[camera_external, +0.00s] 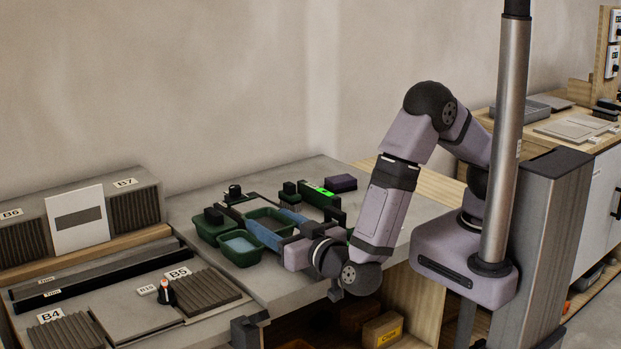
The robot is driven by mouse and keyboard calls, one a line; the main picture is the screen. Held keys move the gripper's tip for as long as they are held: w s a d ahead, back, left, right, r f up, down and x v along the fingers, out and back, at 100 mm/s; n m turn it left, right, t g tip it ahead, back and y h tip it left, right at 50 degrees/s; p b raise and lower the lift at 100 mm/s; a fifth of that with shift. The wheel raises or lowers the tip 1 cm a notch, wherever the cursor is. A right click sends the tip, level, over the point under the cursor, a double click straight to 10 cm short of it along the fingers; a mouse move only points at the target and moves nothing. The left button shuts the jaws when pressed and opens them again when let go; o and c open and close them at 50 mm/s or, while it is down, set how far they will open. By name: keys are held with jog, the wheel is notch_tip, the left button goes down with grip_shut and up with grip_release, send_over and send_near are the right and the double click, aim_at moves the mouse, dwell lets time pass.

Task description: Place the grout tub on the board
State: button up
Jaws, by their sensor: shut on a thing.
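A dark green tub (240,249) with pale blue-grey contents, which looks like the grout tub, is at the front of a cluster on the grey worktop. My gripper (268,247) reaches in from the right and appears shut on this tub's right side. The fingertips are small and partly hidden, and I cannot tell whether the tub touches the worktop. Two other green tubs stand close behind it, one at the left (212,230) and one at the right (271,219). I cannot clearly tell which surface is the board.
A blue bar-shaped thing (262,233) lies close behind the gripped tub. A level with a lit green window (323,191) and a purple block (341,183) lie farther back. Racks of ribbed tiles (202,291) and a small bottle (166,292) are at left. The worktop's front area (275,288) is clear.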

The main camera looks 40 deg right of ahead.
jog(key=shift+r, duration=0.1)
jog(key=shift+f+p, duration=1.05)
jog(key=shift+f, duration=3.75)
jog(key=shift+f, duration=0.2)
jog(key=o, duration=0.8)
jog(key=shift+f, duration=0.1)
jog(key=o, duration=0.4)
jog(key=shift+o, duration=0.2)
